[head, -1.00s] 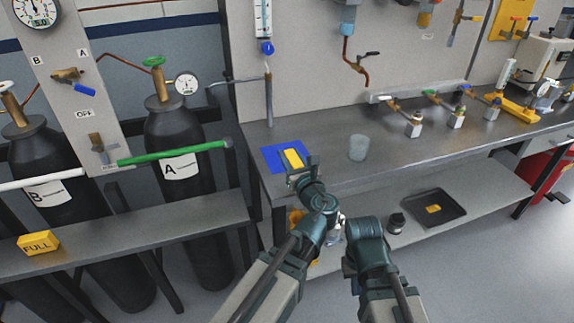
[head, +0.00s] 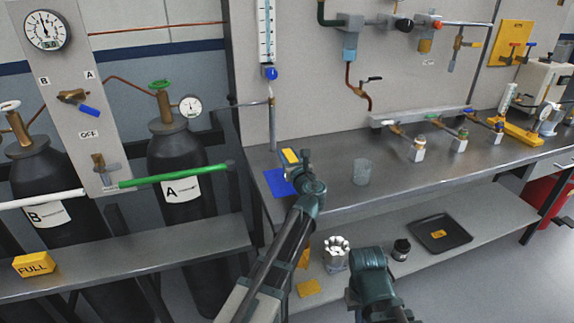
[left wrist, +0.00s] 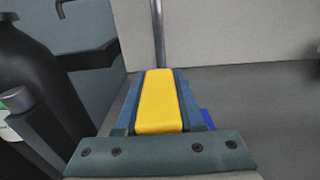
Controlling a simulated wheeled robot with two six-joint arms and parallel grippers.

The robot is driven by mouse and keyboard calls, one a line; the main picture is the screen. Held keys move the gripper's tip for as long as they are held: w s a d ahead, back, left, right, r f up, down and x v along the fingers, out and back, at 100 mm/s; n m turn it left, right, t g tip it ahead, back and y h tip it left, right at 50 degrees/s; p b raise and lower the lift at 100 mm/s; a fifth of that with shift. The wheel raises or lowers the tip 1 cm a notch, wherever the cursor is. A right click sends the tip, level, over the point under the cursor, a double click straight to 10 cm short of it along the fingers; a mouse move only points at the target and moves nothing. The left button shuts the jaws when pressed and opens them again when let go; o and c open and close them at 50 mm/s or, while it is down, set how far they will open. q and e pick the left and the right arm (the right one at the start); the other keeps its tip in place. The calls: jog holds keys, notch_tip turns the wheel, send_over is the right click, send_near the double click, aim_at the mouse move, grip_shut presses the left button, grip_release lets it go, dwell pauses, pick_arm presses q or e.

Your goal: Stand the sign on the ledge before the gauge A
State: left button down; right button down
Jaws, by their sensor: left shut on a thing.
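My left gripper (head: 296,158) is shut on a yellow sign (head: 289,156), held above the workbench near a blue mat. In the left wrist view the yellow sign (left wrist: 158,102) lies between the two fingers; no lettering shows on it. The small round gauge (head: 190,105) sits at the top of the black cylinder labelled A (head: 180,185), left of the gripper. The grey ledge (head: 130,264) runs in front of the cylinders, lower and left of the gripper. Its stretch before cylinder A is bare.
A yellow FULL sign (head: 34,264) stands on the ledge's left part. A green bar (head: 170,177) crosses before cylinder A. The blue mat (head: 278,183) and a clear beaker (head: 362,172) are on the workbench (head: 400,172). A black tray (head: 440,234) lies on the lower shelf.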

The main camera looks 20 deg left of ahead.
pick_arm(q)
jog(key=shift+w+f+b, duration=0.1)
jog(key=shift+f+b, duration=1.65)
jog(key=shift+f, duration=0.05)
jog(key=shift+f, duration=0.2)
jog(key=c, duration=0.5)
grip_release()
jog(key=shift+r, duration=0.1)
jog(key=shift+r, duration=0.1)
